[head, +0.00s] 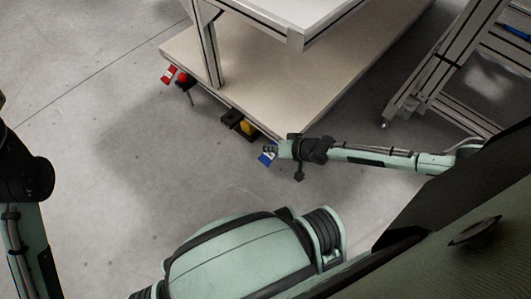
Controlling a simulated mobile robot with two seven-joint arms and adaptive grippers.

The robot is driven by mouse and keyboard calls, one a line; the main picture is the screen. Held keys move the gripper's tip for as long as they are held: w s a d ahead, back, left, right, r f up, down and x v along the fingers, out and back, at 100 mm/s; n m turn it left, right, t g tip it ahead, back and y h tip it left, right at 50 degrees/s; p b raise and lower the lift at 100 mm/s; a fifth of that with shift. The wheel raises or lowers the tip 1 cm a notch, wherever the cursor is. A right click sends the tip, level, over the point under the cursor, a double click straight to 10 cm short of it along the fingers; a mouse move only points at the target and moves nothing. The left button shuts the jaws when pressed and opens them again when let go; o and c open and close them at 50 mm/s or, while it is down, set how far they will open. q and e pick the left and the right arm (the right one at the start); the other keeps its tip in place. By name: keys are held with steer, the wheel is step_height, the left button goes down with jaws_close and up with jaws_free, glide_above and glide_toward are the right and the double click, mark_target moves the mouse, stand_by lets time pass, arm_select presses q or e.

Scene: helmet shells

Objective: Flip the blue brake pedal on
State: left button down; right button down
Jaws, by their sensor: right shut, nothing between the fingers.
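The blue brake pedal (267,158) is a small blue plate with white marking, low at the near corner of the wheeled table. My right gripper (281,150) is shut and empty, right beside the pedal at its upper right. I cannot tell whether the fingers touch it. The pedal's hinge and part of its caster are hidden by the gripper and too small to make out. Part of my left arm shows at the left edge, but its gripper is out of view.
The table's pale lower shelf (262,83) has its edge just above the gripper. A red pedal (168,75) is at its far left corner. A yellow part (248,127) sits under the shelf edge. A metal frame (440,75) stands at right. The floor (110,150) at left is clear.

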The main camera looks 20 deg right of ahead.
mark_target(269, 160)
step_height(269, 160, up, 5)
steer(key=p, duration=0.4)
steer(key=shift+f, duration=0.1)
steer(key=shift+d, duration=0.1)
stand_by(0.3)
